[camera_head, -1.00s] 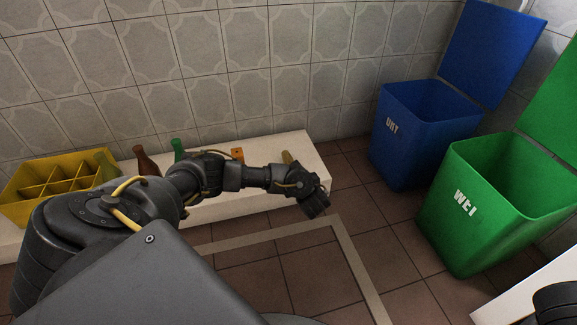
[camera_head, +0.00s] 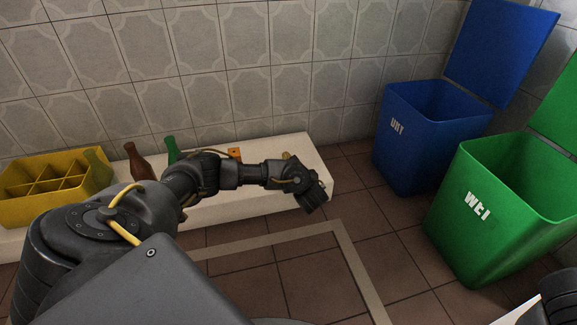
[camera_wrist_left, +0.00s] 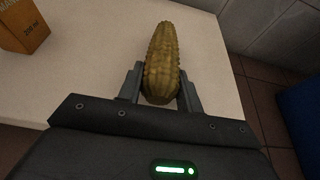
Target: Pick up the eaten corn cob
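The eaten corn cob (camera_wrist_left: 162,62) is yellow-brown and knobbly. In the left wrist view it lies lengthwise between the two fingers of my left gripper (camera_wrist_left: 161,88), its far end reaching past the fingertips. The fingers are very close to its sides; I cannot tell whether they press on it or whether it rests on the white bench. In the head view only a small tip of the cob (camera_head: 286,155) shows behind my left wrist, and my left gripper (camera_head: 314,199) is over the bench's right end. My right gripper is not clearly seen.
The white bench (camera_head: 315,160) runs along the tiled wall. It holds a yellow divided crate (camera_head: 40,213), brown (camera_head: 142,164) and green (camera_head: 171,149) bottles and an orange box (camera_wrist_left: 24,28). Blue (camera_head: 420,155) and green (camera_head: 490,245) open-lid bins stand on the floor at right.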

